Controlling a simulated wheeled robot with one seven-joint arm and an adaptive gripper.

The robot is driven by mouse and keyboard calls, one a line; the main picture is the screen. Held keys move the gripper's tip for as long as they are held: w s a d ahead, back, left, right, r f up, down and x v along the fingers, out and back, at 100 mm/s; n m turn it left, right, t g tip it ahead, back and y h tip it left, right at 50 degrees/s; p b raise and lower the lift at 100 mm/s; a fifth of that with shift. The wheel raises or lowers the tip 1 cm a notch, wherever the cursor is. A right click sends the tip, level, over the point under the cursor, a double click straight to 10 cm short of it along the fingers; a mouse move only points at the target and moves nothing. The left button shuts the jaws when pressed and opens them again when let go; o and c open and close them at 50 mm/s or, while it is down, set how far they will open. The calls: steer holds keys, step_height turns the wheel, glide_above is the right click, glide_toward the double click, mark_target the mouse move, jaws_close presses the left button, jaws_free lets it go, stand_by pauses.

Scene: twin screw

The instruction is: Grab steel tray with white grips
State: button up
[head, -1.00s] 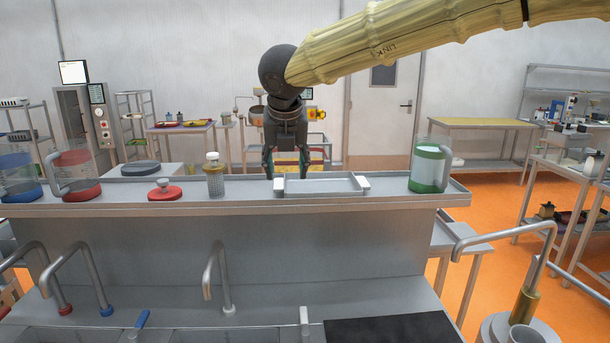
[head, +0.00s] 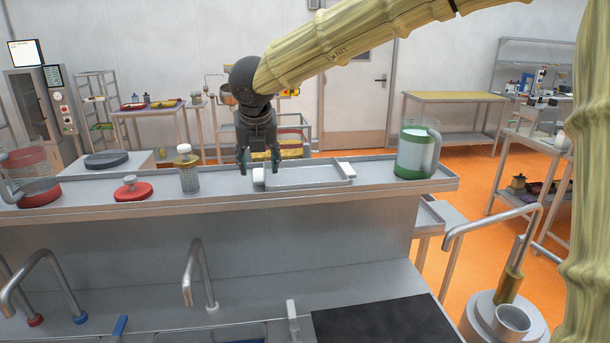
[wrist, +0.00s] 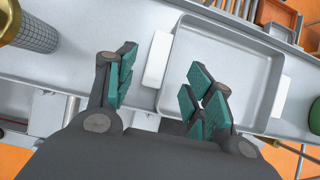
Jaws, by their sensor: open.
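The steel tray (head: 305,177) with white grips lies flat on the raised metal shelf. One white grip (head: 258,175) is at its left end and another (head: 347,170) at its right end. My gripper (head: 259,167) is open and empty, just above and behind the left grip. In the wrist view the tray (wrist: 215,75) shows from above. Its left grip (wrist: 157,59) lies between the lines of my two green-padded fingers (wrist: 160,92), beyond their tips. The right grip (wrist: 281,97) is at the right. I see no contact between fingers and grip.
A shaker with a mesh body (head: 188,172) stands left of the tray, near my gripper. A red lidded disc (head: 132,190) is farther left. A green-banded jug (head: 415,152) stands to the right. Taps (head: 200,270) rise in front, below the shelf.

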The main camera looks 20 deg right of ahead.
mark_target(259, 174)
steer(key=shift+w+d+f+p, duration=0.1)
steer(key=shift+f+p, duration=0.05)
steer(key=shift+p, duration=0.2)
steer(key=x, duration=0.2)
steer(key=p+x, duration=0.1)
steer(key=shift+w+f, duration=0.2)
steer(key=shift+w, duration=0.25)
steer(key=shift+f, duration=0.25)
jaws_close()
